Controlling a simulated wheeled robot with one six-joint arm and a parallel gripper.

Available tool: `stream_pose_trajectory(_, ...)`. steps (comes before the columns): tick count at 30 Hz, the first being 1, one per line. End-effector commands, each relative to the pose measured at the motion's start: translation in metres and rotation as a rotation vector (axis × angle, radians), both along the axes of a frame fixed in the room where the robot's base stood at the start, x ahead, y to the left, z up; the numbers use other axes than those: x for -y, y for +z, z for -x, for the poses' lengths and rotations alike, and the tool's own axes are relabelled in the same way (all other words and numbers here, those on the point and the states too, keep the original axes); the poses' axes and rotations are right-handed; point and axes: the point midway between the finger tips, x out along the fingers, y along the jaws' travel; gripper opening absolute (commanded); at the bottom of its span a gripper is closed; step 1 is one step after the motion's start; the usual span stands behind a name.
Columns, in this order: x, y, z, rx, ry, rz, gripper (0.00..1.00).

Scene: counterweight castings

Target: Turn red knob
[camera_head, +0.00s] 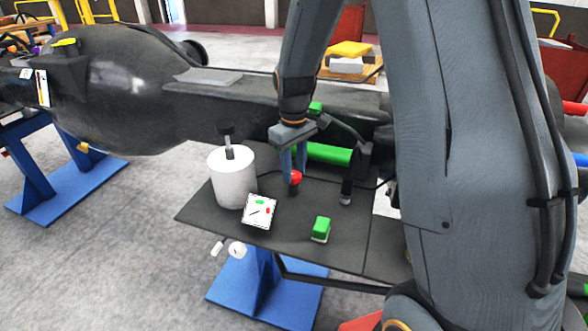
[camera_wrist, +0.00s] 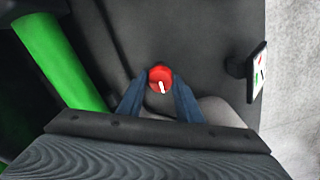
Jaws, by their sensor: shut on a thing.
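The red knob (camera_head: 295,176) stands on a dark grey panel (camera_head: 300,232) that sticks out in front of the large black casting. In the wrist view the knob (camera_wrist: 161,78) is a red disc with a white pointer line that points down and slightly right. My gripper (camera_head: 294,178) reaches down from above, and its blue fingers are at the knob. In the wrist view the fingers of my gripper (camera_wrist: 160,88) lie on either side of the knob, shut on it. The fingers partly hide the knob's sides in the head view.
A white cylinder (camera_head: 232,178) with a black stem and a white sign (camera_head: 259,211) stand left of the knob. A green-topped block (camera_head: 321,228) sits at the front, and a green bar (camera_head: 325,154) lies behind. A black upright part (camera_head: 346,190) stands close on the right.

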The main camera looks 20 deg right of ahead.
Motion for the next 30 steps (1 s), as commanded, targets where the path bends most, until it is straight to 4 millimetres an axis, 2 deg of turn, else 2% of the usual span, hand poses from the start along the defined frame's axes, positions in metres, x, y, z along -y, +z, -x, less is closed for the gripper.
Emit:
stream_pose_trajectory(1, 0.000, 0.002, -0.002, 0.005, 0.000, -0.001, 0.10)
stream_pose_trajectory(2, 0.000, 0.002, -0.002, 0.005, 0.000, -0.001, 0.34)
stream_pose_trajectory(5, 0.000, 0.001, -0.002, 0.004, -0.001, 0.000, 0.51)
stream_pose_trajectory(17, 0.000, 0.006, -0.001, 0.004, -0.001, 0.000, 0.51)
stream_pose_trajectory(30, -0.001, 0.067, -0.002, 0.007, -0.001, 0.000, 0.51)
